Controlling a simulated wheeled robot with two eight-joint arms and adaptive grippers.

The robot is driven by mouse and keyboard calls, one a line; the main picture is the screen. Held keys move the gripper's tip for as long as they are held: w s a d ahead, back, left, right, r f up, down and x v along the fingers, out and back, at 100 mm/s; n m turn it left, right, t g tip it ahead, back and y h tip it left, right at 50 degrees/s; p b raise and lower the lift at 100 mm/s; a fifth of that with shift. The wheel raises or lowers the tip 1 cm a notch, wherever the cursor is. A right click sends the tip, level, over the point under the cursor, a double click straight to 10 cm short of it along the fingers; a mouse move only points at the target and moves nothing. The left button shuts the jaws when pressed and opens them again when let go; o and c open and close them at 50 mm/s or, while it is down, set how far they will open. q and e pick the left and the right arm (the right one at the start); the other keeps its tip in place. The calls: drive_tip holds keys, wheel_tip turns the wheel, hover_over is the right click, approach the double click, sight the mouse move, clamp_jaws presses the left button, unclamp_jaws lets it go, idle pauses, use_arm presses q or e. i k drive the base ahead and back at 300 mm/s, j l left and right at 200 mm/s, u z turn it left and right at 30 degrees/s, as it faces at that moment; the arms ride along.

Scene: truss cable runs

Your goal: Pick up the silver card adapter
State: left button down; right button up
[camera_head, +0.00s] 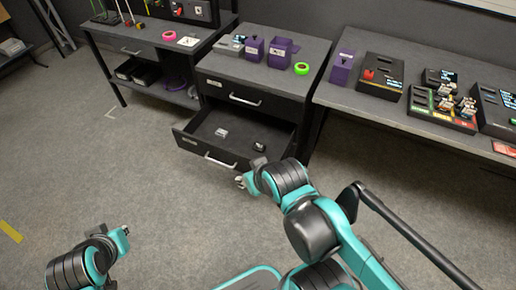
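A small silver-grey item (221,132), which looks like the silver card adapter, lies on the floor of the open lower drawer (203,148). It is too small to make out in detail. My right gripper (241,183) is in front of the drawer's front panel, lower in the picture and apart from the silver item. My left gripper (125,231) is low at the left over the bare floor, far from the drawer. Both grippers are small and partly hidden by their own wrists, so their finger openings cannot be made out.
A small dark item (259,146) lies in the drawer's right part. The upper drawer (247,97) is shut. Purple holders (281,51) and a green tape roll (301,68) stand on the cabinet. The right bench (345,97) carries several black trays. The floor (150,185) ahead is clear.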

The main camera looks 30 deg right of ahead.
sight(221, 133)
drive_tip(key=i+l, duration=0.2)
drive_tip(key=i, duration=0.3)
drive_tip(key=i+l, duration=0.2)
drive_tip(key=i, duration=0.25)
drive_tip(key=i+l, duration=0.25)
drive_tip(key=i, duration=0.25)
